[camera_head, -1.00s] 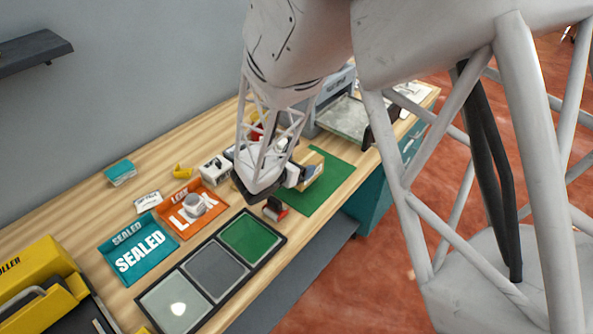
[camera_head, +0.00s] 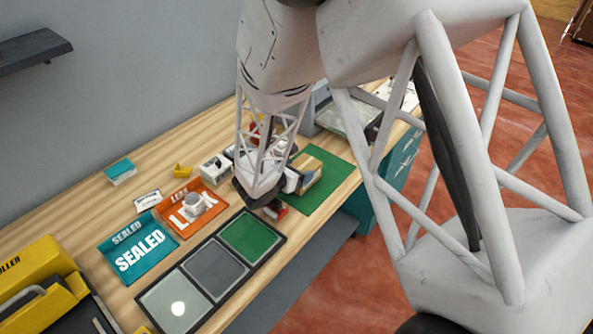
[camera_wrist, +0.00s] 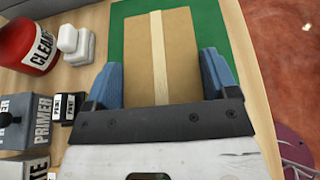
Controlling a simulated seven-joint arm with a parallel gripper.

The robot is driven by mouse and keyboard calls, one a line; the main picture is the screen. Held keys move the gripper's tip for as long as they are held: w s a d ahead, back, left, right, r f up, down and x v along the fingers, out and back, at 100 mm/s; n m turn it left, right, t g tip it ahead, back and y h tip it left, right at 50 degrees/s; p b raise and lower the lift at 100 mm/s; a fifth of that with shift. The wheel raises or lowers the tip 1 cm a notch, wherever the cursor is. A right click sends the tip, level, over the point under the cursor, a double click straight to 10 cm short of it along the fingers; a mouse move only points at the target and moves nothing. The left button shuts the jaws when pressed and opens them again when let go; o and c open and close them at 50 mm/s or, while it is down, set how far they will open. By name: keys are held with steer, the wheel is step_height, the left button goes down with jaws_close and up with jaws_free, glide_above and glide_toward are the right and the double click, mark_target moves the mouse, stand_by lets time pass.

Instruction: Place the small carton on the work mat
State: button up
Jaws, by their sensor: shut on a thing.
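The small carton (camera_head: 312,170) is a brown cardboard box with a pale tape strip. In the wrist view, the carton (camera_wrist: 160,45) sits between the two blue fingers of my gripper (camera_wrist: 162,78), which is shut on it. The work mat (camera_head: 330,181) is a flat green sheet on the bench; it also shows around the carton in the wrist view (camera_wrist: 209,25). The carton is over the mat; whether its underside touches the mat I cannot tell. My wrist partly covers the carton and mat in the head view.
Left of the mat are a three-part tray (camera_head: 213,268), an orange LEAK tray (camera_head: 187,222) holding a cup, and a teal SEALED tray (camera_head: 135,262). A red can (camera_wrist: 30,45) and a PRIMER box (camera_wrist: 27,120) stand left in the wrist view. A grey machine stands behind.

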steer(key=shift+f, duration=0.15)
steer(key=o, duration=1)
steer(key=shift+c, duration=0.2)
steer(key=shift+v, duration=6.05)
